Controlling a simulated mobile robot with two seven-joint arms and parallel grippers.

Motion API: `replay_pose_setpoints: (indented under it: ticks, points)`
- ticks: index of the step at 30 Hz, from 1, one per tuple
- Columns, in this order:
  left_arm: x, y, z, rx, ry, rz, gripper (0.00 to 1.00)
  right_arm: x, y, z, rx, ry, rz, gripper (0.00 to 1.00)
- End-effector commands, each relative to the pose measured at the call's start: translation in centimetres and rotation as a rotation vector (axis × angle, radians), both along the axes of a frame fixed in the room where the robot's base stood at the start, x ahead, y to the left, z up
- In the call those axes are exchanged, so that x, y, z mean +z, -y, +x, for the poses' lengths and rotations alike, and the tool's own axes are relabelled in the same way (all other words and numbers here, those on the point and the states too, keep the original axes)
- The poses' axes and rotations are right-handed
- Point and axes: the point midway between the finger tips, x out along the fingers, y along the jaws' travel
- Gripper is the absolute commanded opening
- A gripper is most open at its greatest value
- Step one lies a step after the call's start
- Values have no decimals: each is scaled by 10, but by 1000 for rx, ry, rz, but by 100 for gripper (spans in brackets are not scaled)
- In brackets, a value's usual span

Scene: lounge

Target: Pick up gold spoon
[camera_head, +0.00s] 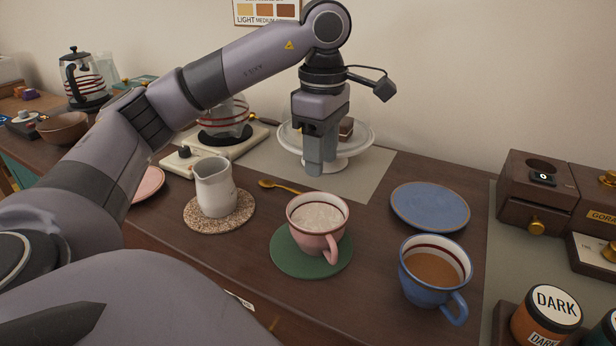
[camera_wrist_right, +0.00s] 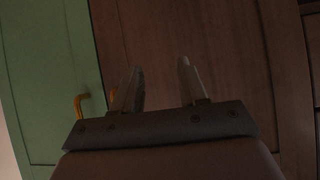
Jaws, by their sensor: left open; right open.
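The gold spoon (camera_head: 280,186) lies on the dark wooden counter, between the cream jug and the pink cup. Its bowl is at the left and its handle runs right toward the pink cup. My left gripper (camera_head: 314,170) points down behind and to the right of the spoon, in front of the white cake stand, apart from the spoon. It is open with nothing in it; its fingers overlap in this view. My right gripper (camera_wrist_right: 160,80) shows in the right wrist view, open and empty, before brown and green cabinet fronts. The spoon is not in that view.
Near the spoon stand a cream jug (camera_head: 215,188) on a speckled coaster and a pink cup (camera_head: 317,224) on a green coaster (camera_head: 284,259). A blue cup (camera_head: 434,277), blue plate (camera_head: 430,205) and cake stand (camera_head: 362,140) are farther right or behind.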

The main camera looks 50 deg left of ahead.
Motion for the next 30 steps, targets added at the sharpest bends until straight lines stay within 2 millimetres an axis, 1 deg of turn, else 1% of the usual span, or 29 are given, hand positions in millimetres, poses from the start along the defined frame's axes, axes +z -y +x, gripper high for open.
replay_pose_setpoints:
  ticks: [5,9,12,15,19,26,27,30]
  points:
    - [-20,-1,-1,1,-5,2,42,-6,0,-3,0,-8,0,43]
    - [-43,0,-1,1,-5,0,42,-12,0,-6,0,-16,1,43]
    - [-56,-1,-1,1,-3,1,42,-14,0,-6,0,-16,1,43]
    - [-66,0,-1,0,-2,0,42,-15,0,-6,0,-16,1,43]
    - [-71,0,-1,0,-1,-1,42,-15,-1,-5,0,-13,1,43]
    - [-71,0,0,0,-1,-1,42,-13,-1,-2,0,-6,1,43]
    - [-71,0,0,0,-1,-1,29,-13,-1,-2,0,-5,1,43]
    - [-71,0,0,0,-1,-1,0,-12,-1,-1,0,-4,1,43]
